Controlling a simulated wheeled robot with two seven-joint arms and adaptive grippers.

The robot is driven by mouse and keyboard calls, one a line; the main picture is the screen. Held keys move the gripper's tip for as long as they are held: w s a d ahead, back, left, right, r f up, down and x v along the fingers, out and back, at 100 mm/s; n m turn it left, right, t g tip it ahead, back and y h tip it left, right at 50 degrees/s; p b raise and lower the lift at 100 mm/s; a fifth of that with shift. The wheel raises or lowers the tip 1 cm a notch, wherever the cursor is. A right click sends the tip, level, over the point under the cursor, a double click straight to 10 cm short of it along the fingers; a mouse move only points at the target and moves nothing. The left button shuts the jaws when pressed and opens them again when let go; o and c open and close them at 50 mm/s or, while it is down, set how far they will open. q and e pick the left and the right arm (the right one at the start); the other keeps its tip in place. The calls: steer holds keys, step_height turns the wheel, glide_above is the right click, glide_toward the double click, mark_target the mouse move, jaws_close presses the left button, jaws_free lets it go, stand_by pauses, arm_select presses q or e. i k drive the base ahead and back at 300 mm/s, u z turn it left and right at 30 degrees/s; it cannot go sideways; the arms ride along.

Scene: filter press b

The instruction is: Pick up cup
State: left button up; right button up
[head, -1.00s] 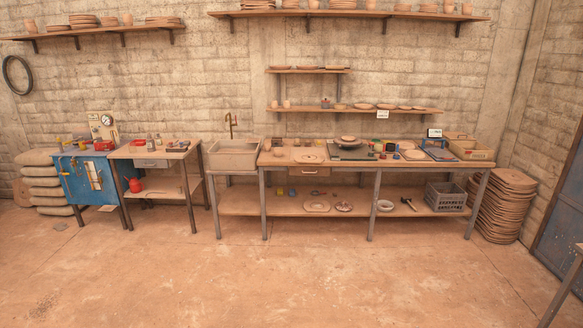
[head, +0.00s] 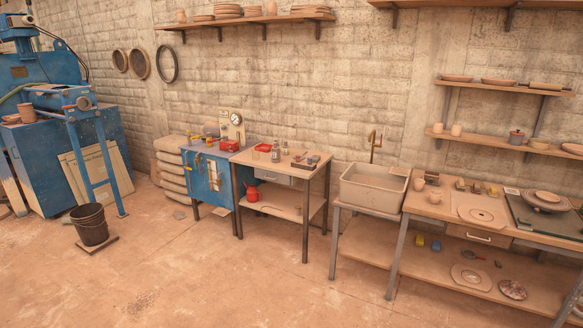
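Several clay-coloured cups are in the head view, and I cannot tell which one the task means. A small cup (head: 419,184) stands on the long workbench (head: 448,213) just right of the sink, with a second small piece beside it. Two cups (head: 456,130) stand on the lower wall shelf above that bench. Single cups stand on the high shelf, one at its left end (head: 181,15) and one near its middle (head: 271,8). Neither of my grippers is in view.
A grey sink (head: 374,189) stands left of the long bench. A small table (head: 284,163) and a blue cabinet (head: 207,180) are further left. A blue machine (head: 60,150) fills the far left, with a black bucket (head: 90,225) on the floor before it. The front floor is clear.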

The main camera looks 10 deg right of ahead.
mark_target(418, 183)
steer(key=z, duration=0.2)
steer(key=i, duration=2.2)
steer(key=z, duration=1.25)
steer(key=i, duration=1.15)
steer(key=z, duration=0.65)
